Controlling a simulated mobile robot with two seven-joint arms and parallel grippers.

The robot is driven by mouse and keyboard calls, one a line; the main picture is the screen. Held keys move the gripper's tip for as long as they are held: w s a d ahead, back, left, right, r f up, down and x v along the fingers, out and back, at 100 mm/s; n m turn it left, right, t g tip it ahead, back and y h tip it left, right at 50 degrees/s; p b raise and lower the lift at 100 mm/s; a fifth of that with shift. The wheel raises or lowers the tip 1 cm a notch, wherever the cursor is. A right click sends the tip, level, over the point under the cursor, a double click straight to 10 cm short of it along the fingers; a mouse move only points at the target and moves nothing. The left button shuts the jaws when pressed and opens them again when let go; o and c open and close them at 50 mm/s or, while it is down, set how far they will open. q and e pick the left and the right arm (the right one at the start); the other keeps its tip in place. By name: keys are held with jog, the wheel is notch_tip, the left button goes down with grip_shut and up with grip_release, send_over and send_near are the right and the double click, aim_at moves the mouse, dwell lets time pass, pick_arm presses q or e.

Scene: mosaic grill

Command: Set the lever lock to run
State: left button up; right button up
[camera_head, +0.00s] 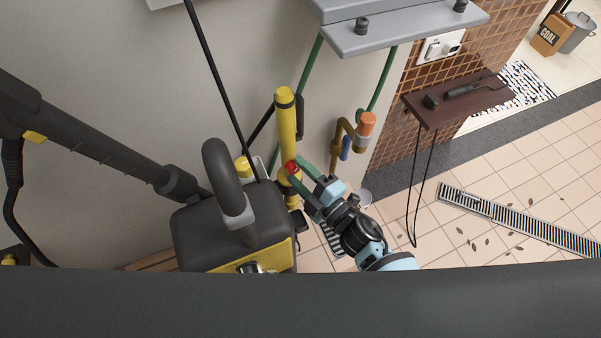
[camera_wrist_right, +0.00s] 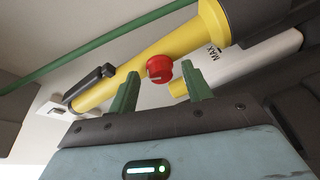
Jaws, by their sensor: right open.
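The red lock knob (camera_head: 291,167) sits on the side of an upright yellow tube that has a dark lever at its upper part. In the right wrist view the round red knob (camera_wrist_right: 159,69) carries a small pale mark, too small to read. My right gripper (camera_head: 293,174) is open with its green fingers at the knob. In the right wrist view the open fingers (camera_wrist_right: 160,80) stand one on each side of the knob, with gaps visible. The yellow tube (camera_wrist_right: 150,60) runs diagonally behind them. My left gripper is not in view.
A black and yellow machine (camera_head: 230,225) with a thick curved handle stands just left of the tube. An orange-topped tap (camera_head: 367,124) and green hose are close on the right. A grey shelf (camera_head: 400,28) hangs above.

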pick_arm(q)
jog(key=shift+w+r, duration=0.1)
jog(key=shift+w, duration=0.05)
pick_arm(e)
jog(key=v, duration=0.7)
jog(key=shift+s+d, duration=0.25)
jog(key=shift+d, duration=0.05)
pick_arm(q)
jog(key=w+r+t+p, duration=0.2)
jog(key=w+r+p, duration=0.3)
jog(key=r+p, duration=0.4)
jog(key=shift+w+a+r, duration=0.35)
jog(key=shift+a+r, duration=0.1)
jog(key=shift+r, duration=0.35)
pick_arm(e)
jog(key=s+d+m+g+h, duration=0.1)
jog(key=s+d+m+h, duration=0.2)
jog(key=s+d+m, duration=0.2)
jog(key=s+d+f+m+g+h, duration=0.1)
jog(key=s+d+m+g+h, duration=0.1)
jog(key=s+m, duration=0.6)
jog(key=s+d+f+m+g+h, duration=0.1)
jog(key=s+d+m+g+h, duration=0.1)
jog(key=s+d+m+h, duration=0.2)
jog(key=s+d+m, duration=0.3)
jog(key=s, duration=0.5)
jog(key=shift+s+d+h, duration=0.35)
jog(key=shift+h, duration=0.05)
